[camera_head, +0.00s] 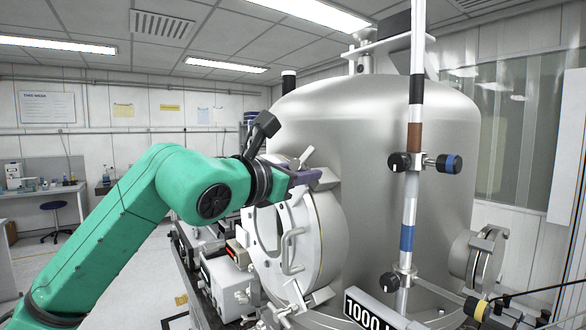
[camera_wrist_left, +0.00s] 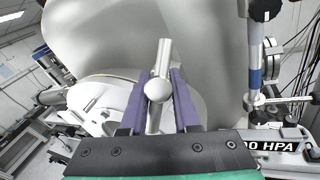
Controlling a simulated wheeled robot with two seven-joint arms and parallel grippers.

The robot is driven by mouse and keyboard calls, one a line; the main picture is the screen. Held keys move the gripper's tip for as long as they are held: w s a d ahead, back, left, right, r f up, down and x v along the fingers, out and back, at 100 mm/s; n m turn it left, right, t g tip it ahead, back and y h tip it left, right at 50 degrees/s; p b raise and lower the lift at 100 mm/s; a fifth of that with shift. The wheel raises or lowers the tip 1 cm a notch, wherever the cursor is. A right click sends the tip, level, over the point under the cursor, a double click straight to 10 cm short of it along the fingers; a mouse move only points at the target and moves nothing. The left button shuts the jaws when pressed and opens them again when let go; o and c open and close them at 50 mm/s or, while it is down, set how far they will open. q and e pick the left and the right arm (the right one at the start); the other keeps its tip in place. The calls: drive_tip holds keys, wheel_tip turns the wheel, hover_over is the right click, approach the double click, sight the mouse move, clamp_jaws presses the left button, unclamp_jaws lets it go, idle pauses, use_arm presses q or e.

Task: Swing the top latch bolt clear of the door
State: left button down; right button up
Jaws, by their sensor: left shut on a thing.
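The top latch bolt (camera_head: 306,156) is a short metal rod at the upper rim of the round white door (camera_head: 270,228) on the big steel chamber. In the left wrist view the bolt (camera_wrist_left: 164,52) stands between the two purple fingers, with a round metal ball (camera_wrist_left: 158,90) on it. My left gripper (camera_head: 308,177) reaches in from the left and is shut on the bolt; it also shows in the left wrist view (camera_wrist_left: 160,74). The fingers hide part of the bolt and the door's top edge. My right gripper is not in view.
A C-shaped handle (camera_head: 290,250) sticks out from the door's face. A banded vertical post (camera_head: 409,205) with clamp knobs stands right of the door. The steel chamber (camera_head: 375,120) rises close behind the gripper. Open floor and a bench (camera_head: 40,188) lie at the left.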

use_arm(q)
drive_tip(key=shift+d+y, duration=0.15)
drive_tip(key=shift+y, duration=0.15)
drive_tip(key=c, duration=0.9)
unclamp_jaws()
drive_tip(key=b+v, duration=0.6)
drive_tip(key=v, duration=0.8)
drive_tip(key=shift+s+b, duration=0.25)
drive_tip(key=shift+b, duration=0.15)
drive_tip(key=shift+f, duration=0.1)
